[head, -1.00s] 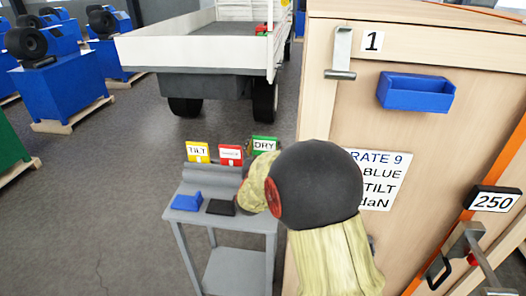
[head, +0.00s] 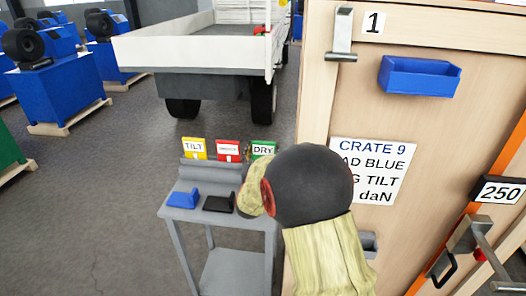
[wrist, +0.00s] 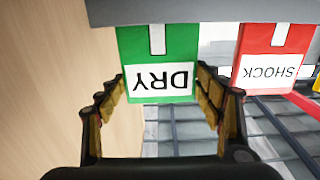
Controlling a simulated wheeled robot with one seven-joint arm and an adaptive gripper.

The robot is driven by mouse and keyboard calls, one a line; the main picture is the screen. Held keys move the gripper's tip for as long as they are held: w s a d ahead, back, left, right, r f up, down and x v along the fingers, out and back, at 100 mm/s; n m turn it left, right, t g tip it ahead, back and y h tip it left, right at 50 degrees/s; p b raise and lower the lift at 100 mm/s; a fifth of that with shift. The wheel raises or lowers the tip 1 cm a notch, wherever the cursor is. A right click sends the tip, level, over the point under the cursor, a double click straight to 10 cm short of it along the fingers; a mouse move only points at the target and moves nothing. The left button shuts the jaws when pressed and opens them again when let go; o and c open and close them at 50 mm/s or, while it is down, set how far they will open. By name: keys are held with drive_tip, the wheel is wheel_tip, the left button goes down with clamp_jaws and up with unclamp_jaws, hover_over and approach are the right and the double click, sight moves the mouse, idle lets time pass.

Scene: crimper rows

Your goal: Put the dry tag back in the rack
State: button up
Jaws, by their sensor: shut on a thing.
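The green DRY tag (head: 263,149) is at the right end of the grey rack (head: 206,165), level with the yellow TILT tag (head: 194,148) and the red SHOCK tag (head: 228,151). In the wrist view the DRY tag (wrist: 158,72) appears upside down between the fingers of my gripper (wrist: 160,82), which is shut on it. Its lower end meets the grey rack bar (wrist: 205,10), in line with the SHOCK tag (wrist: 270,60). I cannot tell whether it is fully seated. My arm hides the gripper in the head view.
A blue block (head: 183,199) and a black block (head: 218,203) lie on the grey stand (head: 176,213). A wooden crate (head: 318,110) rises close on the right, with a blue bin (head: 418,76) on it. A white-sided truck (head: 195,52) stands behind.

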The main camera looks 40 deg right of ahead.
drive_tip(key=shift+f+b, duration=0.35)
drive_tip(key=shift+b, duration=0.05)
idle(0.4)
drive_tip(key=o, duration=1.5)
drive_tip(key=v, duration=1.2)
